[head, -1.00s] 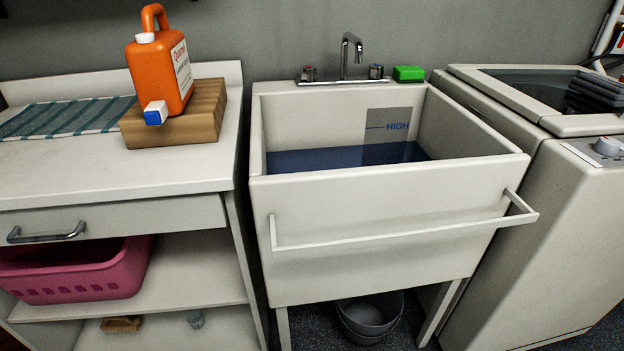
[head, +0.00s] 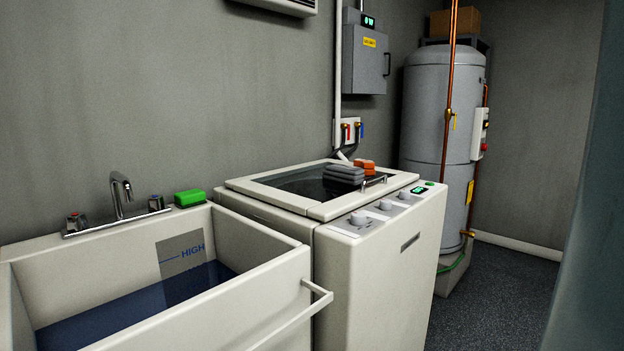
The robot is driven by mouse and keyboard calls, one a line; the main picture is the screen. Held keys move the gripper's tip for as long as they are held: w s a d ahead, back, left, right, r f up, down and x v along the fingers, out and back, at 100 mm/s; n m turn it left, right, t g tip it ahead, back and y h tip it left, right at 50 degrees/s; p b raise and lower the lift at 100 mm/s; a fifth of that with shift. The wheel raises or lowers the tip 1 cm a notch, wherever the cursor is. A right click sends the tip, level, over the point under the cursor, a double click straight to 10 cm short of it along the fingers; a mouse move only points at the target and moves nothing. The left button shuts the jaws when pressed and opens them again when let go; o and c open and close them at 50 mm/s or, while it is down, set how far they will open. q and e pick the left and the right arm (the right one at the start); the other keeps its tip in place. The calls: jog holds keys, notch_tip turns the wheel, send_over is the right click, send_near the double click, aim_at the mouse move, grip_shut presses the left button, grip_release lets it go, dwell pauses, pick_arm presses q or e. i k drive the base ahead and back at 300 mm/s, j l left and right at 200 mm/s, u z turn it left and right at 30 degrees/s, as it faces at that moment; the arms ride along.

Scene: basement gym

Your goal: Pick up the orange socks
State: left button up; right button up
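A small folded orange bundle (head: 365,166), which looks like the orange socks, sits on top of the washing machine (head: 375,270) near the back right of its lid. It is just behind and to the right of a dark grey folded stack (head: 343,174), close to the lid's handle. Its lower part is partly hidden. Neither of my grippers is in view.
A utility sink (head: 295,262) with dark blue water stands left of the washer, its front rail sticking out. A green block (head: 190,197) lies on its rim. A grey tank (head: 428,105) with copper pipes stands behind the washer. Dark floor (head: 508,285) is open at right.

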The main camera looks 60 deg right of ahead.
aim_at(368, 166)
jog(key=z, duration=2.15)
jog(key=i+l+u, duration=0.1)
jog(key=u, duration=1.1)
jog(key=i+l+u, duration=0.1)
jog(key=l+u, duration=0.25)
jog(key=l, duration=0.25)
jog(key=l+u, duration=0.4)
jog(key=l, duration=0.15)
jog(key=k+l+u, duration=0.1)
jog(key=l+u, duration=0.25)
jog(key=l, duration=0.25)
jog(key=k+l+u, duration=0.15)
jog(key=l+u, duration=0.2)
jog(key=l, duration=0.2)
